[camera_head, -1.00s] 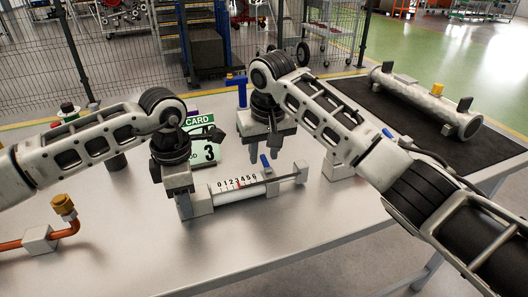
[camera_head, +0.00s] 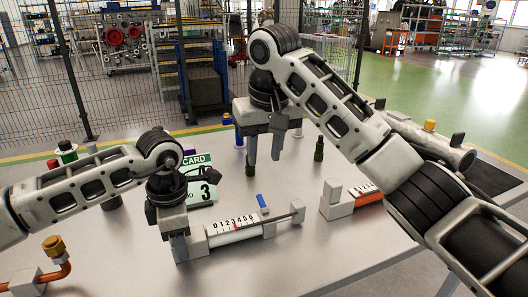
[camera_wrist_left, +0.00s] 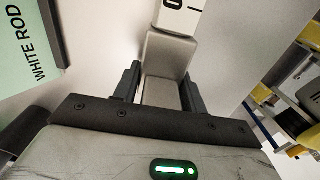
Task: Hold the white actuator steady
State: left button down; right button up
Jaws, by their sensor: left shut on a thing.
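The white actuator (camera_head: 236,229) lies on the table, with a number scale, a blue tab (camera_head: 262,203) and a rod running right to a grey end block (camera_head: 298,209). My left gripper (camera_head: 179,247) is shut on the grey block at its left end. In the left wrist view that grey block (camera_wrist_left: 163,90) sits between both fingers (camera_wrist_left: 160,92), with the white scale body (camera_wrist_left: 178,18) beyond. My right gripper (camera_head: 264,150) is open, fingers down and apart with nothing between them, above and behind the actuator.
A second actuator with a red part (camera_head: 368,198) stands to the right. A green-and-white card (camera_head: 203,188) stands behind my left gripper. A copper pipe with a brass cap (camera_head: 54,247) is at front left. A grey cylinder (camera_head: 430,142) lies at back right. The front table is clear.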

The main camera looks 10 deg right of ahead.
pick_arm(q)
jog(key=c, duration=0.7)
grip_release()
